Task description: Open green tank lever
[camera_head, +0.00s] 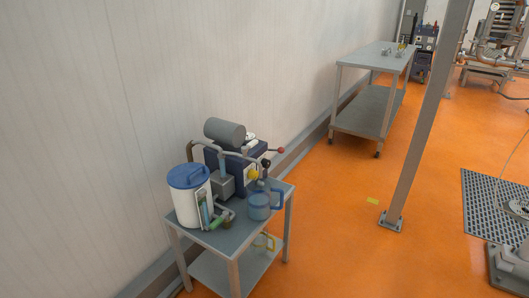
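A white tank with a blue lid (188,198) stands on the near small table, at the left of a blue machine. Low at the front of this tank is a small green part (216,223), which looks like the lever; its position is too small to tell. A bluish see-through jug (258,206) stands on the table's right part. Neither of my grippers shows in this view.
The small grey table (245,232) stands by the wall. On it is a blue machine (236,162) with a grey cylinder on top. A second table (377,57) stands farther back.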

